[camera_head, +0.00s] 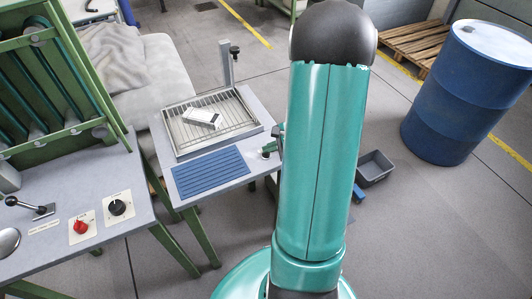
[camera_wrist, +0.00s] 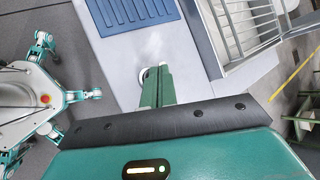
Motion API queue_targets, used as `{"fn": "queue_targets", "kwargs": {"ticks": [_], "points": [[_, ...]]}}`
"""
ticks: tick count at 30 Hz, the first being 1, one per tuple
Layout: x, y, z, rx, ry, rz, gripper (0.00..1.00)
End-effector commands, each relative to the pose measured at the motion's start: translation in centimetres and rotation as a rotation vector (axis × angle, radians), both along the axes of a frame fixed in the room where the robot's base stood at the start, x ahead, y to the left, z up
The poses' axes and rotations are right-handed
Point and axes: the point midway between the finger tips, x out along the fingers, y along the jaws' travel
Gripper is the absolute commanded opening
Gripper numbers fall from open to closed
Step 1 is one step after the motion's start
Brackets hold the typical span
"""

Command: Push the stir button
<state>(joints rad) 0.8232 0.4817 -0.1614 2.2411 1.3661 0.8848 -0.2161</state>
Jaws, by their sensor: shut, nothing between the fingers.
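My gripper (camera_head: 268,150) shows only in part beside my arm in the head view, over the right front part of the small grey table (camera_head: 225,203). In the wrist view my gripper's green fingers (camera_wrist: 157,72) are together, with nothing held. A small round white part (camera_wrist: 146,74) shows partly behind the fingertips; I cannot tell whether they touch it. On the left bench, a red knob (camera_head: 80,226) and a black knob (camera_head: 118,207) sit on white plates. Their labels are too small to read, so I cannot tell which control is the stir button.
The small table carries a blue slatted mat (camera_head: 210,173) and a wire-rack tray (camera_head: 185,131) with a white box (camera_head: 202,117). A green-framed machine (camera_head: 55,75) stands on the left bench. A grey bin (camera_head: 375,167) and blue drum (camera_head: 466,95) stand right on open floor.

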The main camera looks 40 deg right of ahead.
Motion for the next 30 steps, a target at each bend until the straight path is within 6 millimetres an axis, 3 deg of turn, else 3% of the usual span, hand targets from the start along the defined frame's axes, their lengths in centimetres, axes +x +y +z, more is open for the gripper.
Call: {"fn": "queue_targets", "kwargs": {"ticks": [30], "points": [[-0.02, 0.01, -0.95, -0.001, 0.001, 0.0, 0.0]]}}
